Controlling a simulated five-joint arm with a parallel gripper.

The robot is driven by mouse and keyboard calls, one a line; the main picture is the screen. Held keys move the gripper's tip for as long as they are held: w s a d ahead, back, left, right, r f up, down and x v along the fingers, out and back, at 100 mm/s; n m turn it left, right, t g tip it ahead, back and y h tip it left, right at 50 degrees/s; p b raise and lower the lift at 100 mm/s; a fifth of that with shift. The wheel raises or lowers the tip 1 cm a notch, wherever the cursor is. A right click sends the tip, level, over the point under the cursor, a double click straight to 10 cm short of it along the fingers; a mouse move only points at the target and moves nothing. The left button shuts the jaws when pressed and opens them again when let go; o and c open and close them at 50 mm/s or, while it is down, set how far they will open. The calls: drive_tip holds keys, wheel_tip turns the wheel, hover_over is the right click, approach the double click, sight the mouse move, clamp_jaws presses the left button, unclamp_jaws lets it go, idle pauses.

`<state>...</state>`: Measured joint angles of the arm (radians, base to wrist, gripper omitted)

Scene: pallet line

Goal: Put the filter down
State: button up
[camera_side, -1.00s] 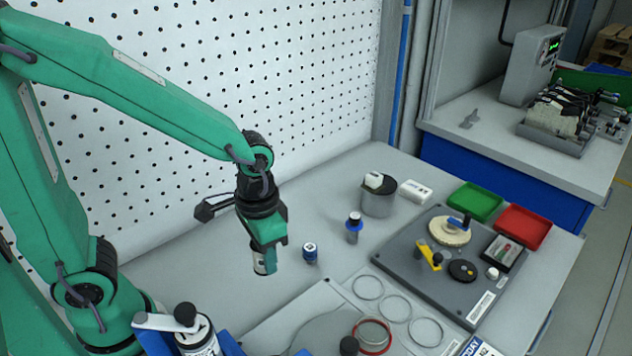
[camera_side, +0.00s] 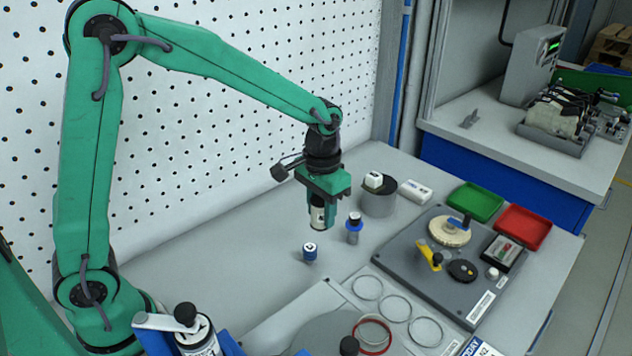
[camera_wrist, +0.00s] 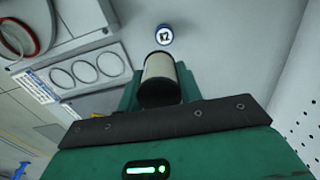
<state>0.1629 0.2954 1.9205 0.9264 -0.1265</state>
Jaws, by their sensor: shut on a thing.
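The filter (camera_side: 317,216) is a pale cylinder with a dark end, held upright above the bench. It also shows in the wrist view (camera_wrist: 160,78), between the green fingers. My gripper (camera_side: 321,214) is shut on it, with a finger covering part of its side. In the side view the filter hangs behind a short blue cylinder with a white marked top (camera_side: 310,252) and left of a taller blue-capped cylinder (camera_side: 354,227). The filter's lower end appears clear of the bench.
A grey round container (camera_side: 378,203) with a white block on it stands to the right. A dark fixture plate (camera_side: 400,266) carries several parts. Green (camera_side: 475,201) and red (camera_side: 523,227) trays lie behind it. Several rings (camera_side: 367,288) lie in front. Bare bench (camera_side: 230,262) is left of the gripper.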

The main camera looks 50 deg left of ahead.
drive_tip(key=shift+w+a+f, duration=0.15)
drive_tip(key=shift+w+a, duration=0.05)
drive_tip(key=shift+w, duration=0.6)
drive_tip(key=shift+w+a+f, duration=0.1)
drive_tip(key=shift+w+a, duration=0.1)
drive_tip(key=shift+w, duration=0.6)
drive_tip(key=w+a+f, duration=0.1)
drive_tip(key=a+f, duration=0.1)
drive_tip(key=a, duration=0.1)
drive_tip(key=w+a+f, duration=0.2)
drive_tip(key=a, duration=0.2)
drive_tip(key=w+a+f, duration=0.2)
drive_tip(key=a+f, duration=0.1)
drive_tip(key=shift+a, duration=0.25)
drive_tip(key=shift+f, duration=2)
drive_tip(key=shift+f, duration=0.15)
drive_tip(key=o, duration=1)
drive_tip(key=shift+c, duration=0.2)
